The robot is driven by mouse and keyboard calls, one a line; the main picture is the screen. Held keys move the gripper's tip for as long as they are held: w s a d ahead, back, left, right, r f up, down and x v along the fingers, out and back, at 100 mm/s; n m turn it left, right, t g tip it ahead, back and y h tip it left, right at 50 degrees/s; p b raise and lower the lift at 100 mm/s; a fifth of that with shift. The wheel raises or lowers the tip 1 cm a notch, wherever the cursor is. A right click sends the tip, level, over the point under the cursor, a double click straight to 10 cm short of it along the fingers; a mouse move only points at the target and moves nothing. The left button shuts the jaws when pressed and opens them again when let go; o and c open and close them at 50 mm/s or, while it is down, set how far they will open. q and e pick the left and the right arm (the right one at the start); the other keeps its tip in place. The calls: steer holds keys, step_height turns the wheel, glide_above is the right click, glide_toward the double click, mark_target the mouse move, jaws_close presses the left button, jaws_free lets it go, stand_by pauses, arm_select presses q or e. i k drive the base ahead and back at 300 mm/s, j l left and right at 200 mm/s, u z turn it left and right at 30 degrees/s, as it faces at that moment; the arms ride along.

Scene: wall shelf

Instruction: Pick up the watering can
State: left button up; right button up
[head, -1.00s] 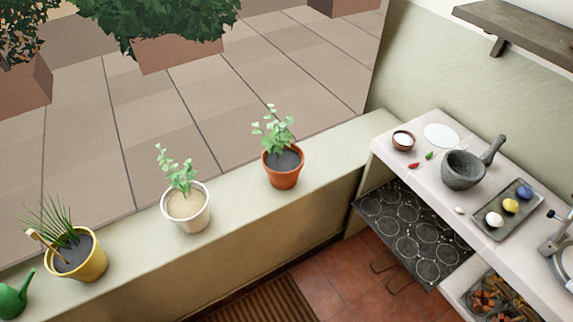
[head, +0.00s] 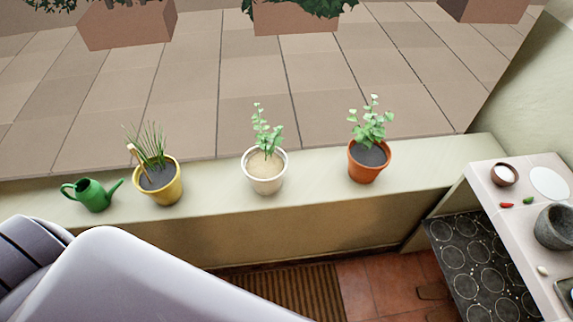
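The green watering can (head: 93,195) stands upright on the left part of the pale ledge (head: 315,192). Its handle is on the left and its spout points right, toward the yellow pot (head: 160,187). My arm shows as large grey-white links at the bottom left, in front of and below the can in the picture. Neither gripper shows in the head view.
A white pot (head: 265,178) and an orange pot (head: 366,168) with plants stand further right on the ledge. A counter (head: 490,195) with a stone mortar (head: 555,228) is at the right. Ledge between the pots is bare.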

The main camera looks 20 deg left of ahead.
mark_target(90, 192)
steer(key=u, duration=1.85)
